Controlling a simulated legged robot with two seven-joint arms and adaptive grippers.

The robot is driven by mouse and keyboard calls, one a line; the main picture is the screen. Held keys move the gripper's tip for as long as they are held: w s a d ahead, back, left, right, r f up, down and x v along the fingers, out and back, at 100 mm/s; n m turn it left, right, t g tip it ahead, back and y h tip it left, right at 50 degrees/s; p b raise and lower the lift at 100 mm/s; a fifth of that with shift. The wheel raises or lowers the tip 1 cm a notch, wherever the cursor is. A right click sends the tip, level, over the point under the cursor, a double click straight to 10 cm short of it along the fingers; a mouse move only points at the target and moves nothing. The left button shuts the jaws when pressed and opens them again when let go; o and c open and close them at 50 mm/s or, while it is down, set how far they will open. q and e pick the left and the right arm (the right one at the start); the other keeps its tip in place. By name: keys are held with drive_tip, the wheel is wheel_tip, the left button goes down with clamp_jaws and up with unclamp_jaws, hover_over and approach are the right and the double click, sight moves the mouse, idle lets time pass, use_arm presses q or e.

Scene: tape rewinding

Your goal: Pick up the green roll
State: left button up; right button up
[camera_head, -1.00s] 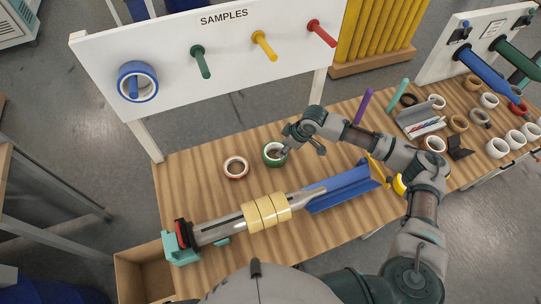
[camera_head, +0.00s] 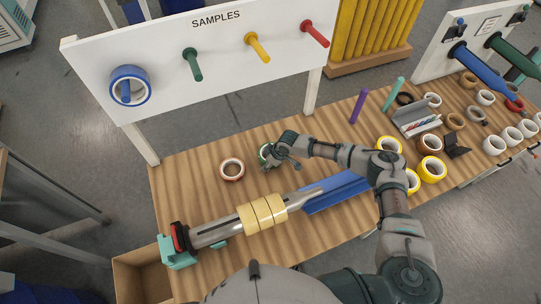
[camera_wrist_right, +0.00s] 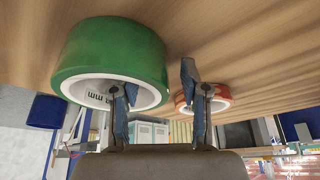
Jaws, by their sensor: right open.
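The green roll (camera_head: 263,153) lies on the wooden table and is mostly hidden behind my right gripper (camera_head: 272,162) in the head view. In the right wrist view the green roll (camera_wrist_right: 110,55) fills the upper left, with its white inner core showing. My right gripper (camera_wrist_right: 155,85) is open there. One finger overlaps the roll's hole and the other is just outside its right side, so the roll's near wall appears between them. I cannot tell whether the fingers touch it. My left gripper is out of view.
A red roll (camera_head: 232,179) lies close by, left of the green one. A rewinding device with yellow rolls (camera_head: 262,214) and a blue trough (camera_head: 335,192) lies in front. The samples board (camera_head: 160,70) with pegs stands behind. Several yellow rolls (camera_head: 432,179) are at right.

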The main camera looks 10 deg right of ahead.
drive_tip(key=shift+d+f, duration=0.1)
drive_tip(key=shift+d, duration=0.1)
drive_tip(key=shift+c, duration=0.5)
drive_tip(key=shift+a, duration=0.1)
drive_tip(key=c, duration=0.4)
drive_tip(key=shift+a, duration=0.1)
clamp_jaws()
drive_tip(key=shift+a, duration=0.15)
